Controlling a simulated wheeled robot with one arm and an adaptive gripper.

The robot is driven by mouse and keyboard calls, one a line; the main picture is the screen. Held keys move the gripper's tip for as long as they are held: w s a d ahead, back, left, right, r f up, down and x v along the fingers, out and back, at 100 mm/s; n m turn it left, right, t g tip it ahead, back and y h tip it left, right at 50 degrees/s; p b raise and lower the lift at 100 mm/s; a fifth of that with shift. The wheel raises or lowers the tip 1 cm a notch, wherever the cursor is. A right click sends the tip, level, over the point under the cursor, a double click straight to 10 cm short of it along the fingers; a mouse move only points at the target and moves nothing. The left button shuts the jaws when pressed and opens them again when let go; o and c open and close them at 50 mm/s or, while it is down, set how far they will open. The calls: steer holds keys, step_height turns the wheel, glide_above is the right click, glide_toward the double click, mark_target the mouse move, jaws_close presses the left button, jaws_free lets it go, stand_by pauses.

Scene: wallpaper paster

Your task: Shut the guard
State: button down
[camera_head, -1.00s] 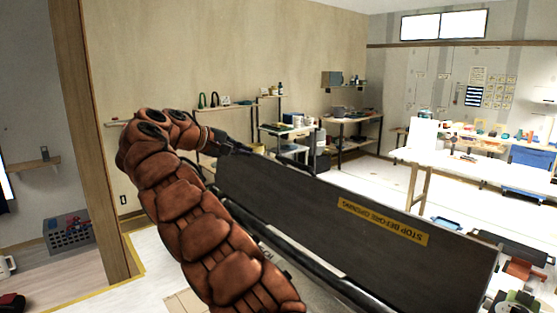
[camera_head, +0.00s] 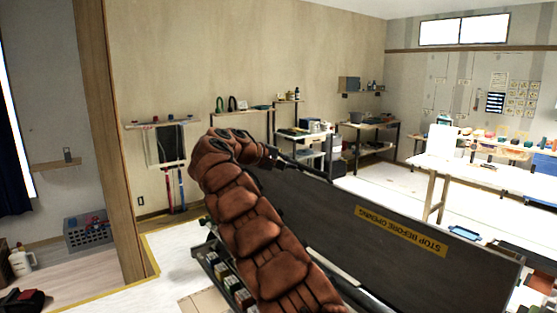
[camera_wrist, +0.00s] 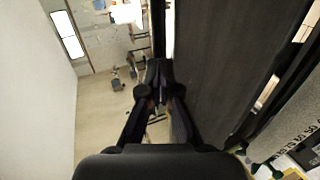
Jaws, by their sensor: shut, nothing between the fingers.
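The guard (camera_head: 330,215) is a long dark grey panel with a yellow "STOP BEFORE OPENING" label (camera_head: 401,231) that reads upside down. It stands raised, slanting from the centre to the lower right of the head view. In the wrist view the guard (camera_wrist: 228,60) fills the right of the fingers. My gripper (camera_head: 292,162) is shut and empty at the guard's upper left end. In the wrist view its fingertips (camera_wrist: 158,68) are beside the panel's edge; I cannot tell whether they touch it. My arm hides part of the guard's lower left.
Part of the machine with a row of small blocks (camera_head: 230,286) shows left of my arm. A wooden post (camera_head: 116,150) stands at left. A white worktable (camera_head: 470,172) is behind the guard at right. Shelves line the back wall. Pale floor is open between them.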

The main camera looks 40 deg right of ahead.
steer(key=shift+x, duration=1.25)
